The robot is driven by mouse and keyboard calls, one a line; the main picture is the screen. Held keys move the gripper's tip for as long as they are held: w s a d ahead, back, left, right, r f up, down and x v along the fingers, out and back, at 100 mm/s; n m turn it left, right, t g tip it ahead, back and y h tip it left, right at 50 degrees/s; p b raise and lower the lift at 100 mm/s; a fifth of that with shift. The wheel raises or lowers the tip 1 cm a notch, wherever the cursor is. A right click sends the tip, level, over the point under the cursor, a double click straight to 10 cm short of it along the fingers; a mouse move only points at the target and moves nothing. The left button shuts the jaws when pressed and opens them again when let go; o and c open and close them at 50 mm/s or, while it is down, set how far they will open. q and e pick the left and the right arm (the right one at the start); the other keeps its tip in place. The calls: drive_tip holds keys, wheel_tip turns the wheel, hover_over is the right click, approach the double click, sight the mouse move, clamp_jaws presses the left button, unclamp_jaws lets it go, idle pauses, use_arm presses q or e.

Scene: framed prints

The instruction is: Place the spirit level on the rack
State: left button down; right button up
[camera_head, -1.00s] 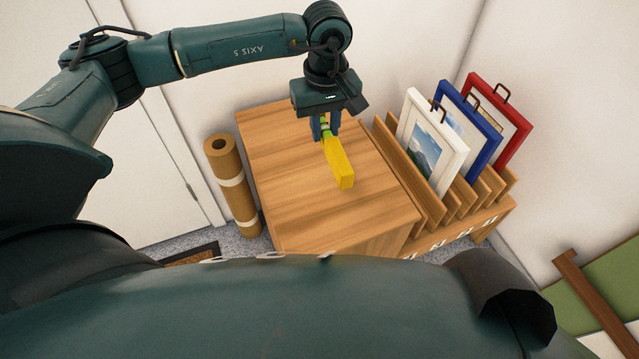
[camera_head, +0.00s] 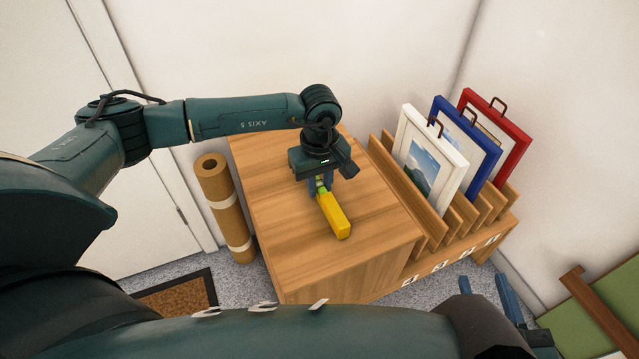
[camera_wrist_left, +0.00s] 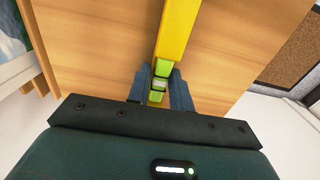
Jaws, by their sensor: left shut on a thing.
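The yellow spirit level (camera_head: 333,215) has a green part near its gripped end. My left gripper (camera_head: 319,186) is shut on that end, over the wooden cabinet top (camera_head: 270,170). In the left wrist view the level (camera_wrist_left: 178,30) runs away from the fingers (camera_wrist_left: 160,88), which close around the green part. I cannot tell whether it touches the top. The slotted wooden rack (camera_head: 437,228) stands right of the cabinet. Blue fingers of my right gripper (camera_head: 508,300) show at the lower right, partly hidden; their opening is unclear.
White (camera_head: 430,170), blue (camera_head: 485,150) and red (camera_head: 510,140) framed prints stand in the rack slots. A brown roll (camera_head: 225,205) stands left of the cabinet. A doormat (camera_head: 180,295) lies on the floor. Much of the cabinet top is bare.

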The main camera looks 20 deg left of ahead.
use_arm(q)
drive_tip(key=shift+r, duration=0.1)
drive_tip(key=c, duration=1.3)
unclamp_jaws()
drive_tip(key=shift+o, duration=0.2)
